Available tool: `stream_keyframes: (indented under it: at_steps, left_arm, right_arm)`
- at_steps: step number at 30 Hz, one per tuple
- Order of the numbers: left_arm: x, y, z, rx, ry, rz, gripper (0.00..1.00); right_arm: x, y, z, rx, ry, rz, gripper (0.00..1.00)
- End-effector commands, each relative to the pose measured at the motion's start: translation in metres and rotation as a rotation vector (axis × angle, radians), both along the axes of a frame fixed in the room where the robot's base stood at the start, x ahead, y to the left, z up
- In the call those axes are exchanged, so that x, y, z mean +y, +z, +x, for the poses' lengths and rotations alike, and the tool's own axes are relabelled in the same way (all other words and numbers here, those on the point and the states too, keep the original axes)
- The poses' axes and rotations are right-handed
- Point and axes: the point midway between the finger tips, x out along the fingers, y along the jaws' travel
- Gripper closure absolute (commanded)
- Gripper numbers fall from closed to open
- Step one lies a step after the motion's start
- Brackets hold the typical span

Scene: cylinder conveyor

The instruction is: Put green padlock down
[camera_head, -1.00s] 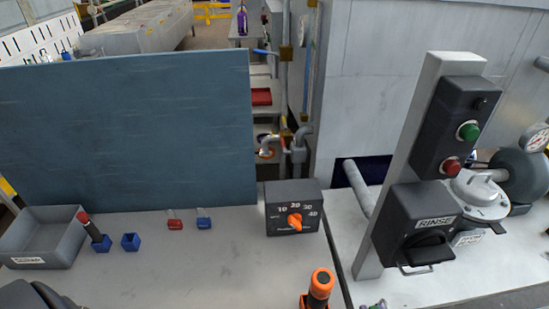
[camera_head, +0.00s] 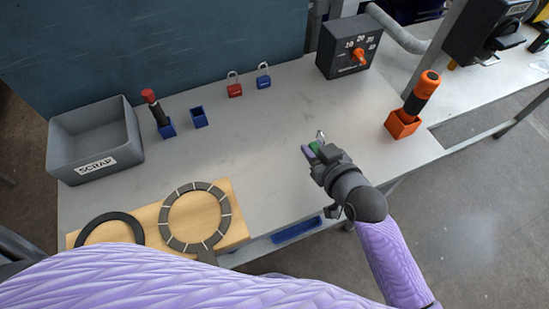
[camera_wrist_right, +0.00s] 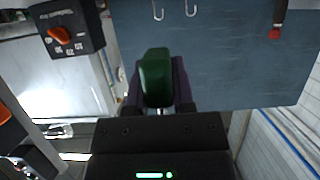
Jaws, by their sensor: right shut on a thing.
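The green padlock (camera_wrist_right: 156,78) is between the fingers of my right gripper in the right wrist view, its green body towards the camera. In the head view only a bit of the green padlock (camera_head: 315,147) and its silver shackle show at the fingertips. My right gripper (camera_head: 309,150) is shut on it over the front right part of the grey table (camera_head: 270,135). From the head view I cannot tell how far the padlock is above the tabletop. My left gripper is not in view.
A red padlock (camera_head: 234,88) and a blue padlock (camera_head: 264,80) stand by the back panel. The grey SCRAP bin (camera_head: 130,165), blue holders (camera_head: 199,118), dial box (camera_head: 330,62) and orange holder (camera_head: 401,126) line the table. A wooden board (camera_head: 236,217) lies front left. The table's middle is clear.

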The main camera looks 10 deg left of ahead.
Motion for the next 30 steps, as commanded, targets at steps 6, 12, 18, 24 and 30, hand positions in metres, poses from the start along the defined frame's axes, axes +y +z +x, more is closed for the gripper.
stream_keyframes:
  at_steps: [6, 12, 18, 24, 30]
  left_arm:
    - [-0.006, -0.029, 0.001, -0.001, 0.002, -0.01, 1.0]
    - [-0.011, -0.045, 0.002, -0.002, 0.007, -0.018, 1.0]
    - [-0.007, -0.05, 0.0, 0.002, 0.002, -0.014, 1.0]
    - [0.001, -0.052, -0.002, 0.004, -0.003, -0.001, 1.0]
    - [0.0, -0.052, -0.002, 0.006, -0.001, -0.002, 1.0]
  right_arm:
    - [0.0, -0.056, 0.0, 0.003, 0.0, -0.003, 1.0]
    - [0.0, -0.087, 0.0, 0.003, 0.0, -0.003, 1.0]
    - [0.0, -0.098, 0.0, -0.001, -0.001, -0.001, 1.0]
    - [0.0, -0.102, 0.0, 0.0, -0.001, -0.002, 1.0]
    - [0.0, -0.101, 0.0, 0.0, 0.0, -0.001, 0.34]
